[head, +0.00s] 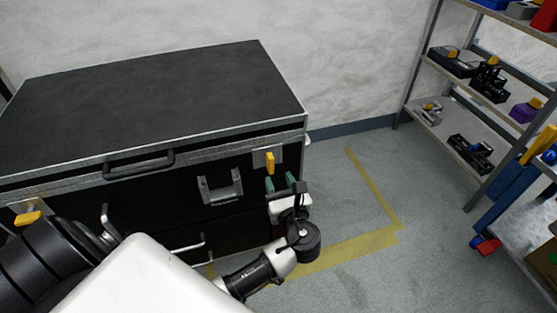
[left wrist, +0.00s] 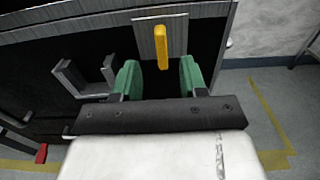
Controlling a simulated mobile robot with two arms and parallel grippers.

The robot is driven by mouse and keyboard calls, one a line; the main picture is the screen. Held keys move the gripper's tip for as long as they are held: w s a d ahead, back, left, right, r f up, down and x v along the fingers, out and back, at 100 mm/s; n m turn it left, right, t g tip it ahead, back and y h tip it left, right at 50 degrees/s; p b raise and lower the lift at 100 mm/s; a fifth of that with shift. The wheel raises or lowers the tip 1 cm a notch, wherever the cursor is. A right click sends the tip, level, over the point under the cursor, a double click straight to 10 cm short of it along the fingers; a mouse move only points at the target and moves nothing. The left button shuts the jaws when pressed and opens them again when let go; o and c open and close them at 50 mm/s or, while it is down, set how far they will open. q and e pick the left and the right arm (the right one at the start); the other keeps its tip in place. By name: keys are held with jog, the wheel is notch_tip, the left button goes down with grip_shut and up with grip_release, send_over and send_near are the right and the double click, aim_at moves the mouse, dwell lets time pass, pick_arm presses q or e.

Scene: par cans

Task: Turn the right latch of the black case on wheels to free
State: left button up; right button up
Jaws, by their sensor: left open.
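The black case (head: 150,90) with metal edges stands at the left in the head view, its lid down. Its right latch (head: 270,163) is a yellow handle on a metal plate near the front right corner, and it points up and down. The latch also shows in the left wrist view (left wrist: 161,47), above and between my fingertips. My left gripper (head: 280,184) has green fingertips and is open just below the latch, with nothing between the fingers. The left latch (head: 28,218) is a yellow handle turned nearly sideways, partly beside my arm. My right gripper is not seen.
A grey bracket handle (head: 220,187) sits on the case front, left of my gripper. A black lid handle (head: 139,165) is above it. A metal shelf (head: 465,168) with several items stands at the right. Yellow-taped floor (head: 345,205) between is clear.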

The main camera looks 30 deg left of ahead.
aim_at(272, 163)
pick_arm(q)
jog(key=b+x, duration=0.1)
jog(key=x, duration=0.7)
jog(key=shift+w+a, duration=0.15)
jog(key=shift+w, duration=0.05)
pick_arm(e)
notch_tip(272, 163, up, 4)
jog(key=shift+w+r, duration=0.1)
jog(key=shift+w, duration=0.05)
pick_arm(q)
jog(key=shift+f, duration=0.1)
grip_shut()
